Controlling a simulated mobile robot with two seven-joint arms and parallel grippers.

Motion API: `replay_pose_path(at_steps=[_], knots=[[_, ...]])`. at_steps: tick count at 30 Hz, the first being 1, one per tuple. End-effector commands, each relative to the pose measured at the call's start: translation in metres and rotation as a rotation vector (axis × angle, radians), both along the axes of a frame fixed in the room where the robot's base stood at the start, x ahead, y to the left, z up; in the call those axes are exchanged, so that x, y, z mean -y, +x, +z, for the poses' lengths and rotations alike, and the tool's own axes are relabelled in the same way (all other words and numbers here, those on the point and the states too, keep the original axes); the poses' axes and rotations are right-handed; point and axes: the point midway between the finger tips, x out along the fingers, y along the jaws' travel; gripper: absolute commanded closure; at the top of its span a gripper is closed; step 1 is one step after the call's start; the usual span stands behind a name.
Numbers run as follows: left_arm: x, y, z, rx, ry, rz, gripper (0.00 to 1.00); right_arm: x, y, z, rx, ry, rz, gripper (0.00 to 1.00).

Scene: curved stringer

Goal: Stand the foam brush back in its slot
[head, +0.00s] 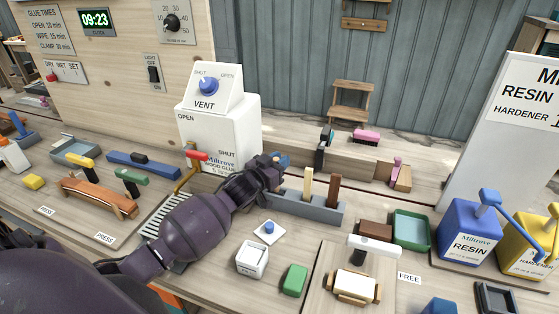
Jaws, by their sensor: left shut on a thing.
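My left gripper (278,168) reaches in from the left, over the left end of a grey slotted rack (318,209). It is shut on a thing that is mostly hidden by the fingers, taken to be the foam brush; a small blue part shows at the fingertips. Whether its lower end is inside a slot cannot be told. A beige stick (308,183) and a brown stick (335,189) stand upright in the rack, to the right of the gripper. My right gripper is not in view.
A white glue box (219,130) with a red-handled tap (197,156) stands close behind my left arm. In front of the rack are a blue-knobbed tile (268,232), a white box (252,259) and a green block (294,280). A green tray (411,230) lies right.

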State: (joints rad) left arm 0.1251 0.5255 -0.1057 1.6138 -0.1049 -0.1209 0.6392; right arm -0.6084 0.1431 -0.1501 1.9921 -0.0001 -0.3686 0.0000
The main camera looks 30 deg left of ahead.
Motion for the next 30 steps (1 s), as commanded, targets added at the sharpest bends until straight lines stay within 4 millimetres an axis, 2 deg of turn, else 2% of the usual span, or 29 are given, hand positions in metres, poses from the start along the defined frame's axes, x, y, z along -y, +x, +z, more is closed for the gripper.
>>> replay_pose_path(at_steps=[25, 26, 30], knots=[[0.0, 0.0, -0.014, 0.0, 0.001, 0.0, 1.0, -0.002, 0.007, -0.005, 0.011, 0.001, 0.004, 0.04], [0.0, 0.0, -0.013, 0.0, 0.001, 0.0, 0.72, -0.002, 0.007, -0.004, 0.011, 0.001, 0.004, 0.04], [0.0, 0.0, -0.013, 0.0, 0.001, 0.0, 0.51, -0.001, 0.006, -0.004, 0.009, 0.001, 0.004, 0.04]])
